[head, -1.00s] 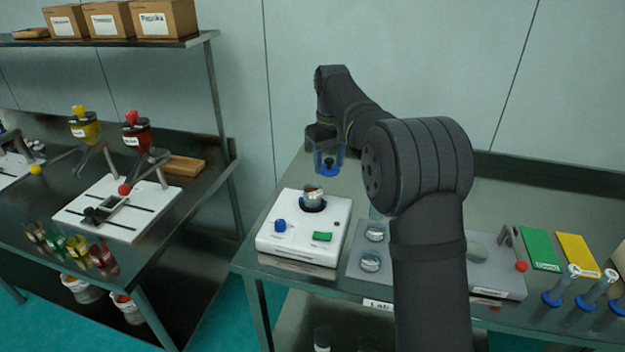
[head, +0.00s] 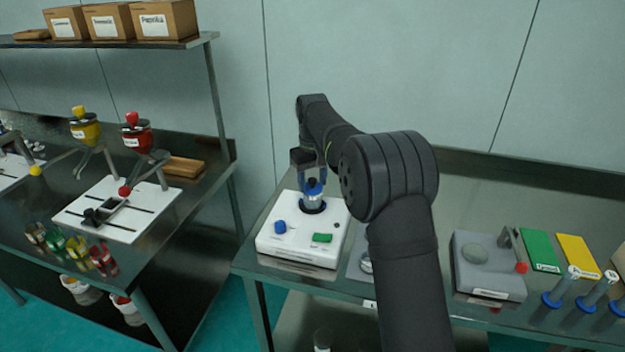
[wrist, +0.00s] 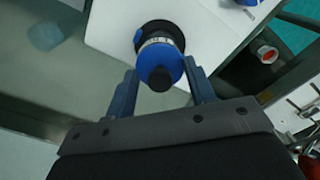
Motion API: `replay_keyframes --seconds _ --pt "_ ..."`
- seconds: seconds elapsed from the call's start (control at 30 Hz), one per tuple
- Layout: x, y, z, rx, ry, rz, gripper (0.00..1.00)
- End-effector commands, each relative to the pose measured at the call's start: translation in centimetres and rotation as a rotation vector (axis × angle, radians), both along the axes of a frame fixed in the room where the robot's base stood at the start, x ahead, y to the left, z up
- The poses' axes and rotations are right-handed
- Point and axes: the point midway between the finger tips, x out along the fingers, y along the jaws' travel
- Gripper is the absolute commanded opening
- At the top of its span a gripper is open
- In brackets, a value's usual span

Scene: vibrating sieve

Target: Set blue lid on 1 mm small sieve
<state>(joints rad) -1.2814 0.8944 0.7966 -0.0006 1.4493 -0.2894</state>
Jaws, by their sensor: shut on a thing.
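The blue lid (head: 314,184) with its dark knob is between the fingers of my gripper (head: 313,174). In the wrist view the lid (wrist: 160,62) shows between the two blue fingers of my gripper (wrist: 162,88), which are shut on its knob. The small sieve (head: 313,204) stands upright on the round dark seat of the white shaker. The lid is right over the sieve; whether it touches the rim I cannot tell. In the wrist view the metal sieve (wrist: 158,37) shows just beyond the lid, partly covered by it.
The white shaker (head: 275,245) carries a blue knob (head: 280,227) and a green button (head: 322,238). My arm hides part of the bench to its right. A grey scale-like device (head: 490,277), green and yellow boxes and blue-based tools stand further right.

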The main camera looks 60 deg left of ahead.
Motion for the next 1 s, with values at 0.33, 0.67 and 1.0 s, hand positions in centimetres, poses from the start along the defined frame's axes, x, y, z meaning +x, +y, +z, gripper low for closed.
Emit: replay_keyframes --seconds 0.33,0.67,1.0 --pt "0.0 0.0 -0.1 -0.001 0.000 0.000 0.72" --pt "0.0 0.1 2.8 0.003 -0.001 0.000 0.72" --pt "0.0 0.1 9.9 0.002 -0.001 0.000 0.72"
